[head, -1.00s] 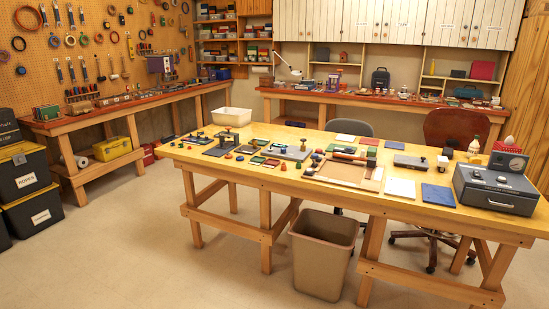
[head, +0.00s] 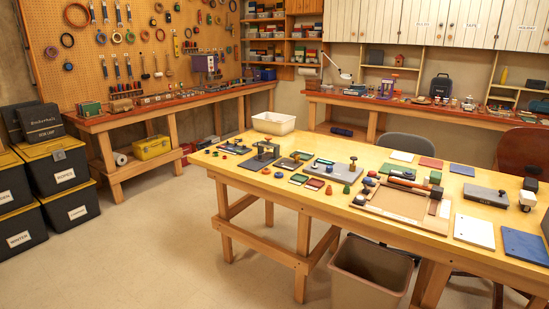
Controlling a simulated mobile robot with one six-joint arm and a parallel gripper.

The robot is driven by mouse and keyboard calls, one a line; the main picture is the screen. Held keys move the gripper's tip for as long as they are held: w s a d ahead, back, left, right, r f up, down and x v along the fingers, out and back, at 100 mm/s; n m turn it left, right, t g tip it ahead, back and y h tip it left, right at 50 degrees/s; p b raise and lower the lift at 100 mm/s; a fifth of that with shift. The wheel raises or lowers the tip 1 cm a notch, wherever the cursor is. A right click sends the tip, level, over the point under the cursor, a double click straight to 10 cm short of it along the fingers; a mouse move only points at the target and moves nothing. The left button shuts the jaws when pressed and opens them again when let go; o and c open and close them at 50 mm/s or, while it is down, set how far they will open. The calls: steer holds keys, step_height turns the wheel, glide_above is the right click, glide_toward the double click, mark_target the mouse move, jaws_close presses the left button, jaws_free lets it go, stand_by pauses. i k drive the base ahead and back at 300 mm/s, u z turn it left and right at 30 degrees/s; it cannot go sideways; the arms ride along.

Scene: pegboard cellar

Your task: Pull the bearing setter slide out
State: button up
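My gripper is not in view. No label marks the bearing setter, and I cannot tell which thing it is. On the yellow worktable (head: 395,234) stands a small dark device with a post and a knob on top (head: 264,150). To its right lies a grey flat block with an upright knob (head: 333,172). A darker grey block (head: 486,195) lies at the right of the table. No pulled-out slide can be made out at this size.
Small coloured pieces, a framed board (head: 405,207), a white sheet (head: 474,231) and a blue sheet (head: 525,246) lie on the table. A brown bin (head: 368,273) stands below. Stacked boxes (head: 64,165) stand at left. The floor (head: 160,245) between is open.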

mark_target(266, 156)
steer(key=u, duration=0.35)
steer(key=i, duration=1)
steer(key=u, duration=0.6)
steer(key=i, duration=0.9)
steer(key=u, duration=0.65)
steer(key=i, duration=0.8)
steer(key=u, duration=0.2)
